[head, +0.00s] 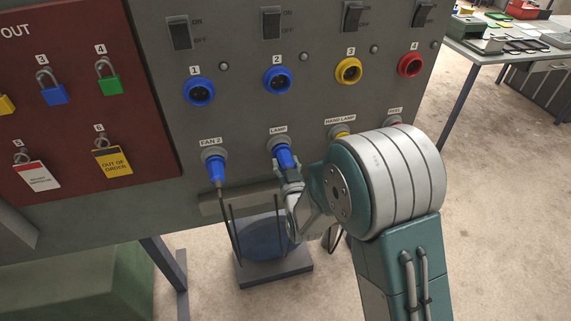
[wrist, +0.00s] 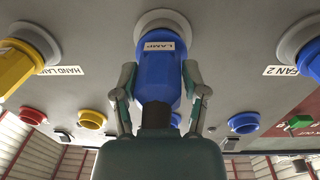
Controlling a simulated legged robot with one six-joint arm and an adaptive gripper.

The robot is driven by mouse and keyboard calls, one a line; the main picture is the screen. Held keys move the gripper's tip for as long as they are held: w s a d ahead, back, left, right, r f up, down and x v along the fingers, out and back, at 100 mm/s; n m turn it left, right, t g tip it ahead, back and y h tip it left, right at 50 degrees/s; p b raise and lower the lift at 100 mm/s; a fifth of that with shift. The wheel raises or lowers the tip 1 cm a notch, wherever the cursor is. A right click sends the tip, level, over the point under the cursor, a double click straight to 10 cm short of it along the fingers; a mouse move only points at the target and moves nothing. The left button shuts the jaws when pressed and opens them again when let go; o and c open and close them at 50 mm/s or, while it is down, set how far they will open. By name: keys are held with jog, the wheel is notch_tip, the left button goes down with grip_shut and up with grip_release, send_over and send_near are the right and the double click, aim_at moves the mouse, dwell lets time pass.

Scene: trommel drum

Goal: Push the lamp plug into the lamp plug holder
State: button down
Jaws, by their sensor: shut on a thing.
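The lamp plug (head: 286,158) is blue and sits at the grey ring of the lamp plug holder (head: 275,141), under the LAMP label on the panel. In the wrist view the blue lamp plug (wrist: 157,76) stands in line with the holder's pale ring (wrist: 160,17), its front end at the ring. How deep it sits cannot be told. My gripper (head: 287,173) is shut on the plug. In the wrist view the fingers of my gripper (wrist: 160,88) press on both sides of the plug's body. Part of the plug's rear is hidden by my gripper.
The fan 2 plug (head: 215,168) is in its holder to the left. The yellow hand lamp plug (wrist: 18,65) is on the other side. Blue, yellow and red sockets (head: 277,80) and switches line the panel above. A blue drum-like object (head: 262,238) lies below the panel.

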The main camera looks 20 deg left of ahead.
jog(key=shift+w, duration=0.1)
jog(key=shift+c, duration=0.2)
grip_release()
jog(key=v, duration=1.2)
jog(key=shift+w+a, duration=0.1)
